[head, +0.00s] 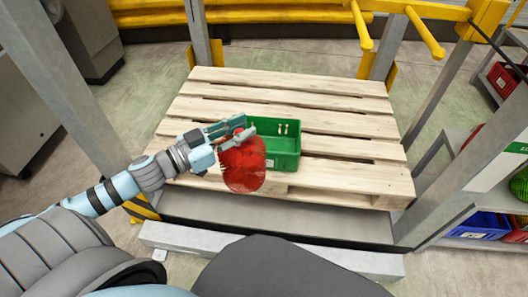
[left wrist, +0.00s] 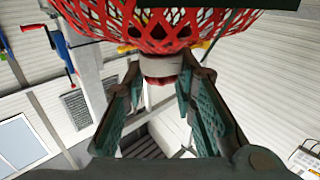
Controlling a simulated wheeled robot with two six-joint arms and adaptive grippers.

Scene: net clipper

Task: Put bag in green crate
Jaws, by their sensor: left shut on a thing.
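The bag is a red net bag (head: 243,166) hanging from my left gripper (head: 243,132). In the left wrist view the bag's red mesh (left wrist: 160,28) fills the top, and the fingers (left wrist: 160,85) close on its narrow neck. The green crate (head: 286,149) sits on the wooden pallet, just right of and partly behind the bag. The bag hides the crate's left part in the head view. I cannot tell whether the bag overlaps the crate's opening. My right gripper shows in neither view.
The slatted pallet (head: 340,103) has free boards behind and right of the crate. Grey posts (head: 201,33) and yellow rails (head: 426,35) frame it. A shelf at the right holds a blue bin (head: 478,226) and a red crate (head: 503,79).

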